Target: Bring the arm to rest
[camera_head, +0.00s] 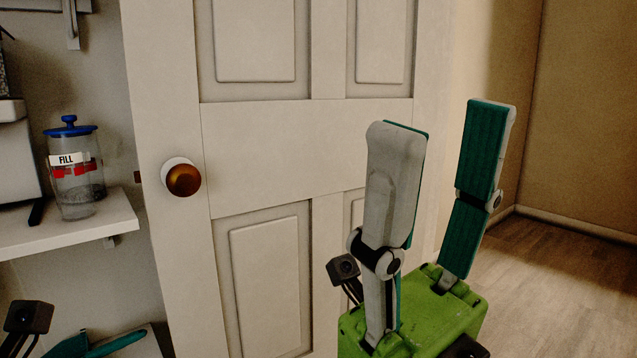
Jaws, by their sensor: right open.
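My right gripper (446,120) stands upright at the lower right of the head view, in front of the white door (270,152). Its two grey and teal fingers point up and are spread apart, with nothing between them. Its green body is cut off by the bottom edge. Part of my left gripper (98,344) shows low at the bottom left, with a teal finger and a small black camera. Most of it is out of frame, so its opening cannot be told.
A brass door knob (183,180) is on the left side of the door. A glass jar (76,180) with a blue lid and a FILL label stands on a white shelf (100,221) at the left. Wooden floor (550,290) shows clear at the right.

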